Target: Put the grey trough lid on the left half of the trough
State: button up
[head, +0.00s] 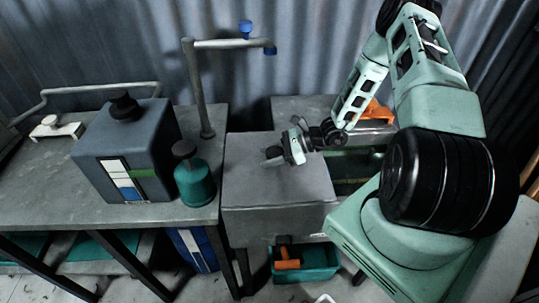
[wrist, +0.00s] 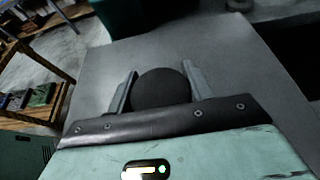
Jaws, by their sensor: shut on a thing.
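The grey trough lid (head: 295,190) is a flat slab over the left part of the trough in the head view. It also fills much of the wrist view (wrist: 235,65), with a dark round knob (wrist: 160,88) on it. My gripper (head: 275,155) is above the lid, its two fingers (wrist: 160,85) closed on either side of the knob. The trough (head: 352,165) shows its open, greenish inside right of the lid. I cannot tell whether the lid rests on the rim or hangs just above it. My arm hides part of the trough's right side.
A bench (head: 50,190) on the left holds a dark canister (head: 125,150), a teal bottle (head: 195,183) and a white fitting (head: 57,128). A teal crate (head: 320,260) with an orange tool stands below.

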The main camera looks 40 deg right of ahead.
jog(key=o, duration=1.5)
jog(key=shift+d, duration=0.1)
jog(key=b+v, duration=0.4)
jog(key=v, duration=1.3)
jog(key=shift+s+b, duration=0.2)
jog(key=shift+b, duration=0.1)
jog(key=a+r+n+g+h, duration=0.1)
jog(key=a+r+n+g, duration=0.5)
jog(key=a, duration=0.5)
jog(key=a+r+n+g+h, duration=0.1)
jog(key=a+n+g, duration=0.3)
jog(key=a+n, duration=0.55)
jog(key=s+a+r+n+t+h, duration=0.1)
jog(key=s+a+r+n+h, duration=0.1)
jog(key=s+a+n, duration=0.3)
jog(key=s+a+r+n+h, duration=0.3)
jog(key=s+a+n, duration=0.2)
jog(key=a+n, duration=0.1)
jog(key=s+a+r+n+t+h, duration=0.1)
jog(key=s+a+r+n+h, duration=0.1)
jog(key=s+a+n, duration=0.3)
jog(key=shift+s+a+r+n+t+h, duration=0.15)
jog(key=shift+a+n+t+h, duration=0.15)
jog(key=shift+a+n+h, duration=0.4)
